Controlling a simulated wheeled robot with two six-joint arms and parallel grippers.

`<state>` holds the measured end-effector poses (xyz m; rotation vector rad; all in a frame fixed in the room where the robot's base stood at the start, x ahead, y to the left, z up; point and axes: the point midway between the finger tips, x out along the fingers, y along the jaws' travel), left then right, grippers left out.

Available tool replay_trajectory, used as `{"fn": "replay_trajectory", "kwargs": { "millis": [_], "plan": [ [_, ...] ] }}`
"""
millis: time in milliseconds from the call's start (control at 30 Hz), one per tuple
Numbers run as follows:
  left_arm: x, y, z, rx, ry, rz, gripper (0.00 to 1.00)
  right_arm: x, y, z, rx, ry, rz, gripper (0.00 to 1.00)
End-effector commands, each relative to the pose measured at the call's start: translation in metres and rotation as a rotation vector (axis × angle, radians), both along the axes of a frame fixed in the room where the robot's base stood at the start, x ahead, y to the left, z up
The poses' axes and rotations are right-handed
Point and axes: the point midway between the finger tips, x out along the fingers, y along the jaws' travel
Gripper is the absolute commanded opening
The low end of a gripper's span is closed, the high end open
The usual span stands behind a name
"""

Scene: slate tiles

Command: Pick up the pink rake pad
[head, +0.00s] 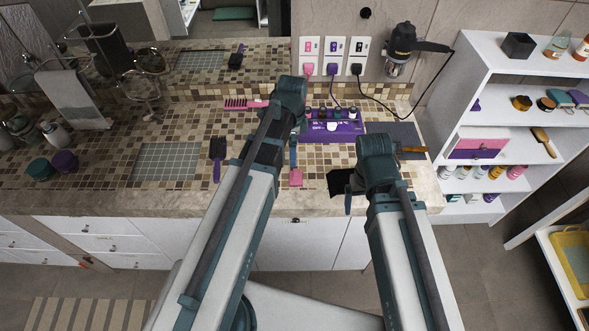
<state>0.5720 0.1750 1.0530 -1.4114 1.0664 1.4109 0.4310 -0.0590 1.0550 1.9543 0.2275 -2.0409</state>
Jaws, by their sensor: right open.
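A pink comb-like tool (245,104) with dark teeth lies on the mosaic counter, left of my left arm's end; its right end meets that arm in the picture. A small pink block-like piece (296,178) lies at the counter's front, below my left gripper (293,155). I cannot tell which of these two is the pink rake pad. My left gripper points down and is mostly hidden by its own wrist, so its jaws are unclear. My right gripper (347,190) is open over the counter's front edge, right of the pink piece and apart from it.
A purple tray (333,131) with small items stands behind the grippers. A dark brush (217,157) and grey tiled mat (168,162) lie left. A wooden-handled tool (411,149) lies right on a grey mat (405,132). White shelves (478,66) stand at the right.

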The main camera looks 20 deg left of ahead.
Motion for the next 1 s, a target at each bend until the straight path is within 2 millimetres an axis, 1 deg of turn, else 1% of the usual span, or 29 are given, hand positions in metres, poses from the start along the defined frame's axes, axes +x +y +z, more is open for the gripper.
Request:
{"fn": "replay_trajectory", "kwargs": {
  "millis": [167,267,700,800,900,1000],
  "plan": [
    [0.000,0.000,-0.006,0.000,0.000,0.001,1.00,0.000,0.000,-0.006,0.000,0.000,0.000,0.93],
    [0.000,0.000,-0.014,0.000,0.000,0.001,1.00,0.000,0.000,-0.014,0.000,0.000,0.001,0.93],
    [0.000,-0.001,-0.075,0.000,0.000,0.002,1.00,0.000,0.000,-0.075,-0.001,0.000,0.001,0.93],
    [0.000,-0.001,-0.085,0.000,0.000,0.002,1.00,0.000,0.000,-0.085,-0.001,0.000,0.001,0.93],
    [0.000,-0.001,-0.088,0.000,0.000,0.002,1.00,0.000,0.000,-0.088,-0.001,0.000,0.000,0.93],
    [0.000,-0.002,-0.087,0.000,0.000,0.002,1.00,0.000,0.000,-0.087,-0.001,0.000,0.000,0.93]
  ]
}}
